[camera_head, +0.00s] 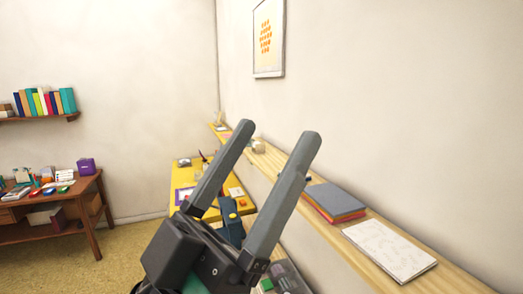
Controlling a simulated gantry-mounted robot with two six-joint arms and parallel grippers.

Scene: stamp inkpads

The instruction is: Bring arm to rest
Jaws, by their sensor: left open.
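My left gripper (276,132) is large in the middle of the head view. Its two grey fingers point up and stand well apart, with nothing between them. It is open and empty, in front of the wall shelf and the yellow table. It hides part of both. My right gripper is not in the view.
A wooden wall shelf (398,236) runs along the right, with folders (334,202) and a white paper sheet (388,249). A yellow table (183,173) with small items stands behind my gripper. A cluttered wooden desk (86,188) is at the left. Carpet between them is clear.

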